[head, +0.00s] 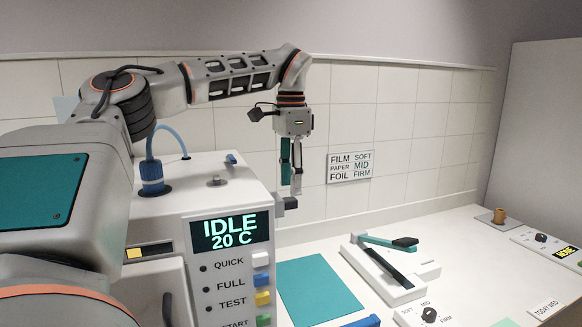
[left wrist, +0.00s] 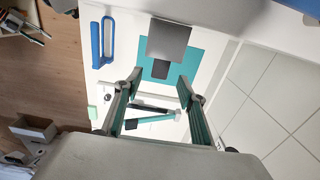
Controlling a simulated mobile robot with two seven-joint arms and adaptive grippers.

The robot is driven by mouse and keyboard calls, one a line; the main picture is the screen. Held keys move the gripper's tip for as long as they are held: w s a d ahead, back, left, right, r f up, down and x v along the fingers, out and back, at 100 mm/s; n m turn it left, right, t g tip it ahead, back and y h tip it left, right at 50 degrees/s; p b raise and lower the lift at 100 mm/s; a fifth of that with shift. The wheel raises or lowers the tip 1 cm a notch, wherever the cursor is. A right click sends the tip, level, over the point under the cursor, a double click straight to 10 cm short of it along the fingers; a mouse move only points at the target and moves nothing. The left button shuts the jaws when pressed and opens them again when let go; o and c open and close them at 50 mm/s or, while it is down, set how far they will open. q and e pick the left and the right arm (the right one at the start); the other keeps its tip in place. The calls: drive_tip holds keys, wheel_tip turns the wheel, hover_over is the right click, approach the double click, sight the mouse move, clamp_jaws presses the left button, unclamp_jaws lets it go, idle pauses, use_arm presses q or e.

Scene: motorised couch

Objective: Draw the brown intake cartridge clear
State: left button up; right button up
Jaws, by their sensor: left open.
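I cannot pick out a brown intake cartridge for certain. A dark grey block (head: 287,205) sticks out from the right side of the white machine (head: 225,195), just below my left gripper. In the left wrist view a grey plate (left wrist: 168,40) shows beyond the fingers; it may be this block. My left gripper (head: 291,188) points down with its teal-padded fingers apart and empty. The same open gripper (left wrist: 160,85) frames the teal mat in the left wrist view.
The machine's display (head: 230,233) reads IDLE 20 C. A teal mat (head: 318,290) lies on the counter beside it. A sealer-like tool with a teal arm (head: 385,262) stands to the right. The tiled wall (head: 400,120) is close behind. A blue loop-shaped item (left wrist: 103,42) lies nearby.

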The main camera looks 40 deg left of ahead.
sight(291, 199)
use_arm(q)
drive_tip(key=shift+f, duration=2.1)
clamp_jaws()
